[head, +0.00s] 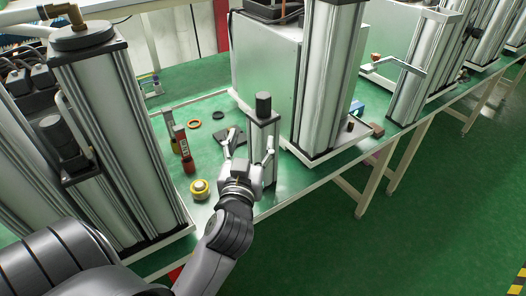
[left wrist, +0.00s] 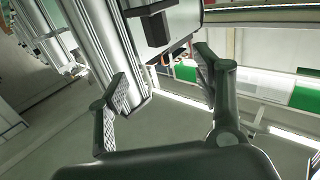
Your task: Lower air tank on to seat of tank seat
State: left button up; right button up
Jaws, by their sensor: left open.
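A small silver upright column with a black cap, which looks like the air tank (head: 263,140), stands at the table's front edge, just beyond my left gripper. My left gripper (head: 249,146) is open, its two fingers spread, one to the left of this column and one overlapping it. I cannot tell whether they touch it. In the left wrist view the open fingers (left wrist: 160,80) are apart with nothing clearly held; a silver column (left wrist: 100,45) and a dark-ended block (left wrist: 158,28) lie beyond them. I cannot pick out the tank seat with certainty. My right gripper is not in view.
Large silver sieve columns stand at left (head: 125,130) and right (head: 328,80) of the gripper. A grey cabinet (head: 262,65) is behind.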

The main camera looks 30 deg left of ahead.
pick_arm(q)
jog(key=p, duration=0.3)
send_near(262, 105)
jog(key=x, duration=0.4)
jog(key=shift+w+a+r, duration=0.1)
jog(key=shift+w+a, duration=0.05)
jog(key=shift+a, duration=0.1)
jog(key=shift+w+a+p, duration=0.2)
jog(key=shift+w+p, duration=0.1)
jog(key=shift+w, duration=0.15)
jog(key=shift+w+a, duration=0.1)
jog(key=shift+w, duration=0.15)
jog(key=p+x, duration=0.2)
jog(key=x, duration=0.2)
jog(key=shift+w, duration=0.4)
jog(key=shift+s, duration=0.1)
